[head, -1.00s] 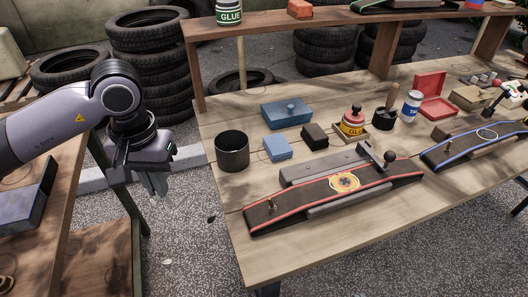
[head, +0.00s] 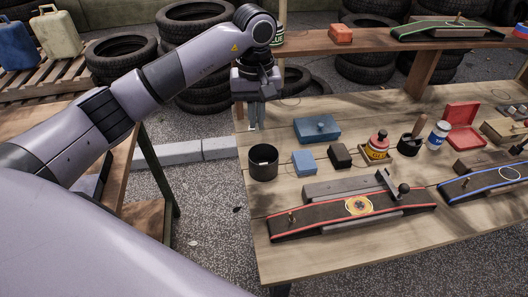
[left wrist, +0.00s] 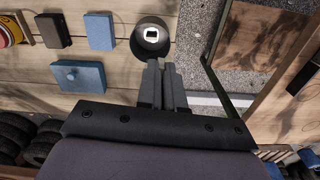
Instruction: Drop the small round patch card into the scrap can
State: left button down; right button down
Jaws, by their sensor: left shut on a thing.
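The scrap can (head: 263,173) is a dark open cylinder at the left end of the workbench. It also shows in the left wrist view (left wrist: 138,46), just beyond my fingertips. My left gripper (head: 257,127) points down above and behind the can in the head view. Its fingers (left wrist: 163,64) are shut on the small round patch card, of which at most a pale sliver shows at the tips. A small white square with a dark centre (left wrist: 151,34) shows within the can's mouth in the left wrist view. My right gripper is not in view.
A blue block (head: 304,162), a black block (head: 340,155) and a blue box with a knob (head: 317,130) stand right of the can. A red-edged belt (head: 320,220) with a round yellow patch (head: 359,206) lies in front. A raised shelf (head: 370,44) runs along the back.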

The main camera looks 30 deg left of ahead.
pick_arm(q)
jog(key=shift+w+a+r+n+p, duration=0.2)
jog(key=shift+w+r+n+p, duration=0.1)
jog(key=shift+r, duration=0.25)
jog(key=shift+w+a+n, duration=0.2)
jog(key=shift+n, duration=0.1)
jog(key=shift+f+b, duration=1.7)
jog(key=shift+f, duration=1.25)
jog(key=c, duration=1.2)
grip_release()
jog(key=shift+r+b, duration=0.3)
jog(key=shift+r, duration=3.3)
